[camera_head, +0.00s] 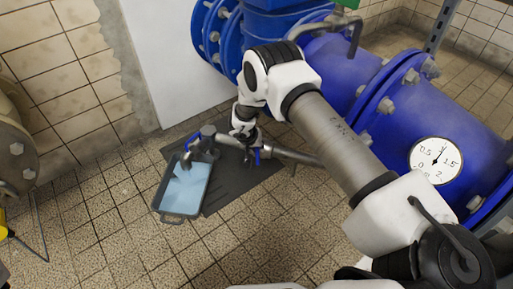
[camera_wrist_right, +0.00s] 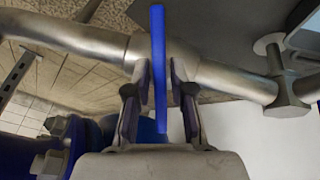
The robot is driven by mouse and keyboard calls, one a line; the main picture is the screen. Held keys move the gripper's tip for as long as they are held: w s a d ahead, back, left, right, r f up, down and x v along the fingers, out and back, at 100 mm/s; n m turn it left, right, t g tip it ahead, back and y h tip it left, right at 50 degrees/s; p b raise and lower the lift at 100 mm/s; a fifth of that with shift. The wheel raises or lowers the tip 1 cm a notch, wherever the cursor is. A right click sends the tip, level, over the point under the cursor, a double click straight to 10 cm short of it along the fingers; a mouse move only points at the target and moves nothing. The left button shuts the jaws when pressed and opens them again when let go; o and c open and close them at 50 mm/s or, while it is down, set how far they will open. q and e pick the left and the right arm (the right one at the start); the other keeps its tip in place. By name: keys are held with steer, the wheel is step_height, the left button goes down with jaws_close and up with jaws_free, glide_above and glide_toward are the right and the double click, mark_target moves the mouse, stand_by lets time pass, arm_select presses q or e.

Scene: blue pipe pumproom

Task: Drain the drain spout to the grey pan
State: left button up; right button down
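The grey pan (camera_head: 175,217) stands on the floor at left centre in the head view, with a light blue surface inside it. The drain spout (camera_head: 207,143) is at the end of a metal pipe and sits above the pan's far end. My right gripper (camera_head: 248,140) is at this pipe. In the right wrist view, its fingers (camera_wrist_right: 157,75) stand close on either side of a blue lever (camera_wrist_right: 159,35) in front of the pipe (camera_wrist_right: 222,73). Narrow gaps seem to show, and I cannot tell whether the fingers press on the lever. No falling stream is clear. My left gripper is not in view.
Large blue pipework (camera_head: 400,110) with a round gauge (camera_head: 436,160) fills the right side. A dark mat (camera_head: 225,190) lies under the pan and spout. A beige flange (camera_head: 15,150) stands at the far left. The tiled floor in front is clear.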

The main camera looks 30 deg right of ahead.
steer(key=shift+r+p, duration=0.25)
steer(key=shift+p, duration=0.55)
steer(key=shift+f, duration=0.3)
steer(key=c, duration=1.2)
jaws_free()
steer(key=v, duration=1.2)
steer(key=shift+a, duration=0.15)
